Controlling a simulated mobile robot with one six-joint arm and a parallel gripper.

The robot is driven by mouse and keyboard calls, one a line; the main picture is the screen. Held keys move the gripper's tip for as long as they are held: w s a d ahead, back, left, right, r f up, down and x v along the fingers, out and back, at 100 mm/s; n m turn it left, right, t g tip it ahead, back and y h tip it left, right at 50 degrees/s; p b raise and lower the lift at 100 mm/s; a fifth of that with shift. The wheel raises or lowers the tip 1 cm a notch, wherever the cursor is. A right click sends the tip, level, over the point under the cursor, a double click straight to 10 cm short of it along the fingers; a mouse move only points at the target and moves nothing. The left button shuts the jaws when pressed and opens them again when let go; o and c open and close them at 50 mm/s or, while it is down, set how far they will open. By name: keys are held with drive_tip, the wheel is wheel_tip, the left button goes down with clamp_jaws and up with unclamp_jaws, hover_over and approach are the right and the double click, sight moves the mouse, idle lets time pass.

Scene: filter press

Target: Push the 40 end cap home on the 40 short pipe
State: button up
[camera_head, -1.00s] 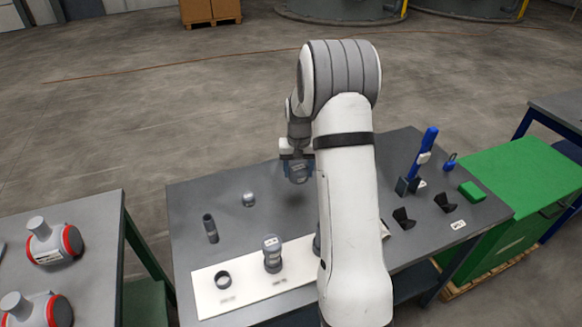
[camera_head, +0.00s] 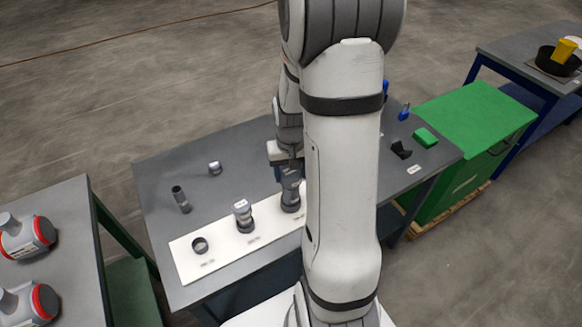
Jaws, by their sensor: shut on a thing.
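My gripper (camera_head: 288,167) is over the white board (camera_head: 220,261), shut on a dark grey-blue end cap (camera_head: 290,178), taken as the 40 end cap. Right below it stands an upright grey pipe piece (camera_head: 290,203), taken as the 40 short pipe; its printed label is too small to read. The cap is in line with the pipe's top, as far as this view shows. The gripper and arm partly hide both, and I cannot tell how far the cap sits on the pipe.
A capped grey piece (camera_head: 243,214) and a dark ring (camera_head: 200,246) are on the board to the left. A dark tube (camera_head: 181,200) and a small grey cap (camera_head: 214,168) are on the grey table behind. A black holder (camera_head: 401,150) and green block (camera_head: 426,137) are at right.

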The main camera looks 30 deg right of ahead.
sight(291, 183)
drive_tip(key=shift+f+b, duration=1)
drive_tip(key=shift+f, duration=0.85)
drive_tip(key=shift+f+b, duration=0.65)
drive_tip(key=shift+b, duration=0.15)
drive_tip(key=o, duration=0.8)
drive_tip(key=shift+c, duration=0.2)
drive_tip(key=shift+r, duration=0.15)
drive_tip(key=shift+r+p, duration=3.9)
drive_tip(key=shift+r, duration=1.6)
